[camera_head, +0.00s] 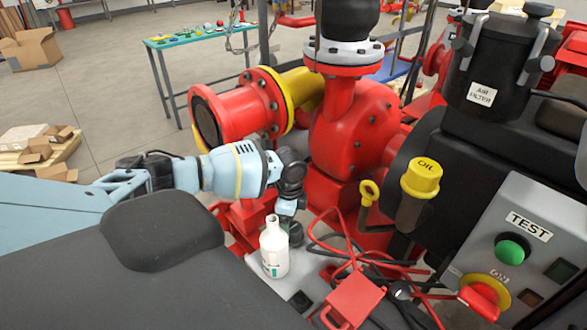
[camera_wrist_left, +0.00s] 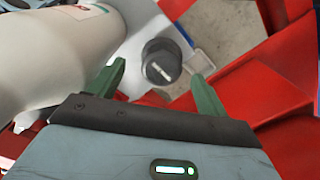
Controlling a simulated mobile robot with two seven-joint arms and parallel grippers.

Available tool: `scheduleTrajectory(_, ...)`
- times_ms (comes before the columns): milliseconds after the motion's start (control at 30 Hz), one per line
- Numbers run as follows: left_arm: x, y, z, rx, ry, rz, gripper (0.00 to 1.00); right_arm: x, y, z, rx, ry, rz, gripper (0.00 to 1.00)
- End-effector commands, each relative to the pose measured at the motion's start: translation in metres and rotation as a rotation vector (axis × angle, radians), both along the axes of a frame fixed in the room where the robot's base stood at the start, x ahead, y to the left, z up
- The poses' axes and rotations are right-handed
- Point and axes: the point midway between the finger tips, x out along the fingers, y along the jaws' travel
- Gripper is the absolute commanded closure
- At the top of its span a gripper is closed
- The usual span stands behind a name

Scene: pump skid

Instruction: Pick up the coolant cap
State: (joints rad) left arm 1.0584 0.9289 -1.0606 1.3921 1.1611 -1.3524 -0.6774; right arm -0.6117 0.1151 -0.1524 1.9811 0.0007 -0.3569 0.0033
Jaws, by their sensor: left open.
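A dark grey round cap with a light mark on top, which looks like the coolant cap (camera_wrist_left: 161,60), sits on a pale surface in the left wrist view. In the head view a dark round shape behind the white bottle (camera_head: 274,250) may be this cap; it is mostly hidden. My left gripper (camera_head: 289,208) points down just above and behind the bottle. In the left wrist view its two green fingers (camera_wrist_left: 158,75) are open, one on each side of the cap in the picture. I cannot tell whether they touch it. My right gripper is in neither view.
The white bottle stands close beside my left gripper and fills the left of the wrist view (camera_wrist_left: 55,55). Red pump casings (camera_head: 355,130) rise behind. Red and black cables with a red clamp (camera_head: 352,300) lie to the right, before the TEST panel (camera_head: 520,235).

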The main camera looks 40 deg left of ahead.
Motion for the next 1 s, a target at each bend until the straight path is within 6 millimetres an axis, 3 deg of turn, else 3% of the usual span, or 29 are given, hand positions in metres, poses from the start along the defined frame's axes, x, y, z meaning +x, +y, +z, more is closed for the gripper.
scheduleTrajectory(133,0.002,-0.001,-0.007,0.000,-0.001,0.000,0.23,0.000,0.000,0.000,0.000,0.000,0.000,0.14)
scheduleTrajectory(433,0.005,-0.001,-0.046,0.000,0.000,0.001,0.23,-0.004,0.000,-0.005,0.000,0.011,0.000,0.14)
scheduleTrajectory(733,0.005,-0.001,-0.051,-0.001,-0.003,0.000,0.23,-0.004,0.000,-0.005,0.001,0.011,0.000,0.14)
scheduleTrajectory(1000,0.005,-0.001,-0.051,-0.001,-0.003,0.000,0.56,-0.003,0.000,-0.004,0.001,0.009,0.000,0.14)
